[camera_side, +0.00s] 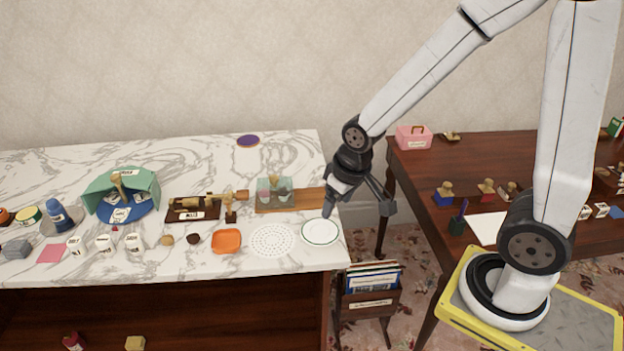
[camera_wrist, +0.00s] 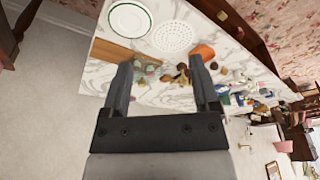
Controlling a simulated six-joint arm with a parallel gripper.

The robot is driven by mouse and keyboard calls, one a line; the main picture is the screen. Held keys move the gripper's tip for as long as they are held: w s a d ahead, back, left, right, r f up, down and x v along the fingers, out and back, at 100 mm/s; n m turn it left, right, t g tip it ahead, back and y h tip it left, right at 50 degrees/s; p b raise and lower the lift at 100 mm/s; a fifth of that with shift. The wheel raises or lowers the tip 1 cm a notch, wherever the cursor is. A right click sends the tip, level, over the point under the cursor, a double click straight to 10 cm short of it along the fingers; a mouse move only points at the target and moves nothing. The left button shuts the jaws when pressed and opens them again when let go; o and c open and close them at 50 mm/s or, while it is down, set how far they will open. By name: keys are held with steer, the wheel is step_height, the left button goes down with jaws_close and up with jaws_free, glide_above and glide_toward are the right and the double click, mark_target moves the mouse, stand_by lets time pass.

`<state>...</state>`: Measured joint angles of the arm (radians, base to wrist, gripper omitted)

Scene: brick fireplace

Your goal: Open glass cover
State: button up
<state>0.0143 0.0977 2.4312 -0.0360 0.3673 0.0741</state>
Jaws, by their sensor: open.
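A clear glass cover (camera_side: 275,195) with a small tan knob on top stands on a wooden board (camera_side: 310,197) on the marble counter. Small items show dimly inside it; I cannot tell what they are. In the wrist view the glass cover (camera_wrist: 146,68) is small and partly hidden by my left finger. The wooden board (camera_wrist: 112,52) runs beside it. My gripper (camera_side: 358,208) is open and empty, above and to the right of the counter's right end, apart from the cover. In the wrist view my gripper (camera_wrist: 162,72) shows both fingers spread wide.
A green-rimmed white plate (camera_side: 320,232), a perforated white disc (camera_side: 272,240) and an orange dish (camera_side: 227,241) lie in front of the cover. A wooden stamp (camera_side: 231,207) stands left of it. Many small items crowd the counter's left. The marble behind the cover is mostly clear.

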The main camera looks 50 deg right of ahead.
steer(key=w+d+f+m+h, duration=0.1)
steer(key=w+d, duration=0.1)
steer(key=w, duration=0.6)
steer(key=w+d+f+m, duration=0.1)
steer(key=w+d+m, duration=0.1)
steer(key=w, duration=0.5)
steer(key=m+t+h, duration=0.1)
steer(key=m, duration=0.1)
glide_toward(274, 177)
steer(key=shift+w+f, duration=0.1)
steer(key=shift+f, duration=0.35)
steer(key=shift+f, duration=0.1)
steer(key=shift+x, duration=3.8)
steer(key=shift+w, duration=0.1)
jaws_close()
